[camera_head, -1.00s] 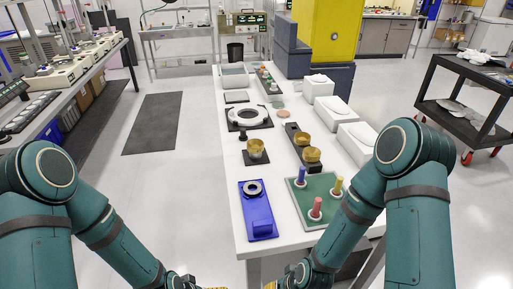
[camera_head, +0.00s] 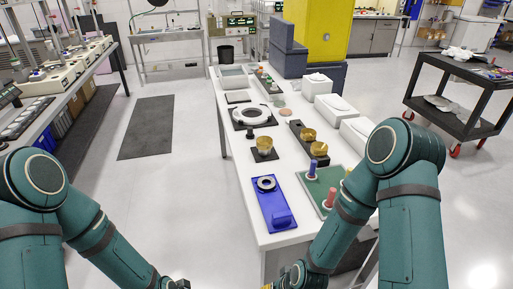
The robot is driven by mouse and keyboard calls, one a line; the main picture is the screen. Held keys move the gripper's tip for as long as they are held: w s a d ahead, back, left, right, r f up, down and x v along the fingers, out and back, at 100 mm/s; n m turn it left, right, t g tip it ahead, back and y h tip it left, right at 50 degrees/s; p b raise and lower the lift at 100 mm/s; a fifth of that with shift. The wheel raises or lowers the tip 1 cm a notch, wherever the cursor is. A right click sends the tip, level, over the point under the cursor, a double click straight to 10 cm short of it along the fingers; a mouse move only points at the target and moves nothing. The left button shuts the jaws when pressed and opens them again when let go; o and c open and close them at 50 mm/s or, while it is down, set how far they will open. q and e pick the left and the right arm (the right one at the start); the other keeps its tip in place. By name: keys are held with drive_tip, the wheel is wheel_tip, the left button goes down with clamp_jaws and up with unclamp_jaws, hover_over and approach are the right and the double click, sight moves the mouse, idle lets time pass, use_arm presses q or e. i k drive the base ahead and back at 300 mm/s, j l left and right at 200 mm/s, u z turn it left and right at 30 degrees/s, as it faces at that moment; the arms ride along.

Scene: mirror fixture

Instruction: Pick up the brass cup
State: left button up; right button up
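A brass cup (camera_head: 264,144) stands upright on a black square pad on the white table. Two more brass-coloured cups, one farther back (camera_head: 308,134) and one nearer (camera_head: 319,148), sit on a dark strip to its right. My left gripper (camera_head: 176,285) shows only as a sliver at the bottom edge, left of the table. My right gripper (camera_head: 276,286) is at the bottom edge, in front of the table and mostly cut off. Both are well apart from the cups, and their fingers cannot be made out.
A blue fixture (camera_head: 272,205) with a dark ring and a green board (camera_head: 316,199) with coloured pegs lie at the table's near end. A white ring part (camera_head: 251,115) is behind the cup. White boxes (camera_head: 330,106) line the right side. A black cart (camera_head: 463,100) stands right.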

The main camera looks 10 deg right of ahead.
sight(265, 143)
drive_tip(key=j+z, duration=0.25)
drive_tip(key=j, duration=0.7)
drive_tip(key=i+j+z, duration=0.15)
drive_tip(key=j, duration=0.15)
drive_tip(key=i+j+z, duration=0.1)
drive_tip(key=j, duration=0.15)
drive_tip(key=i+j+z, duration=0.15)
drive_tip(key=j, duration=0.2)
drive_tip(key=i+j+z, duration=0.4)
drive_tip(key=i+j, duration=0.3)
drive_tip(key=j, duration=0.1)
